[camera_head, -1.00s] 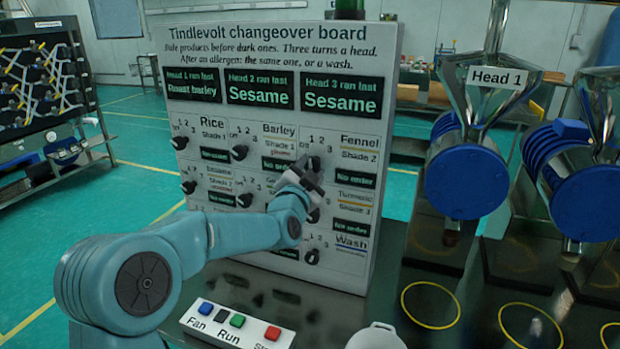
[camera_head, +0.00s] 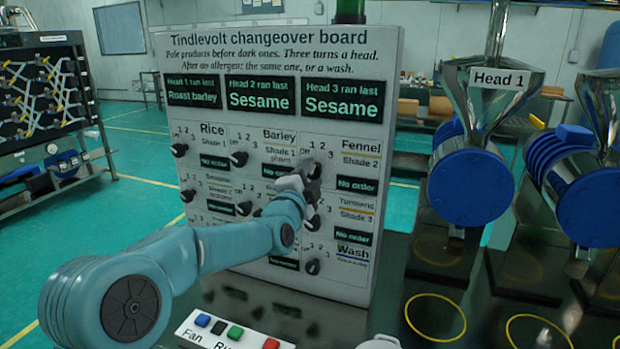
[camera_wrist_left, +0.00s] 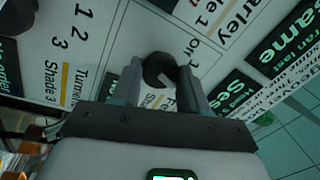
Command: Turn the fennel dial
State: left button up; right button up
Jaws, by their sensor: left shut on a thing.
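The changeover board (camera_head: 215,285) stands upright, with several black dials and labels. The fennel dial (camera_head: 314,170) is at its upper right, left of the Fennel label (camera_head: 360,148) and its "No order" display (camera_head: 356,184). My left gripper (camera_head: 307,176) is at this dial and partly covers it. In the left wrist view, the dark round fennel dial (camera_wrist_left: 158,69) sits between the two fingers of my left gripper (camera_wrist_left: 162,78), which is shut on it. A pale mark shows on the dial; which number it points to is unclear. My right gripper is not in view.
Other dials surround it, including the barley dial (camera_head: 239,159) to the left and the wash dial (camera_head: 313,267) below. A button box (camera_head: 240,335) lies in front of the board. Yellow rings mark the dark table.

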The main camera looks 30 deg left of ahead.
pick_arm(q)
jog(key=shift+a+r, duration=0.1)
jog(key=o, duration=1)
jog(key=shift+o, duration=0.3)
jog(key=shift+s+f, duration=0.2)
jog(key=shift+s, duration=0.25)
jog(key=b+v, duration=0.4)
jog(key=v, duration=1.1)
jog(key=shift+s, duration=0.2)
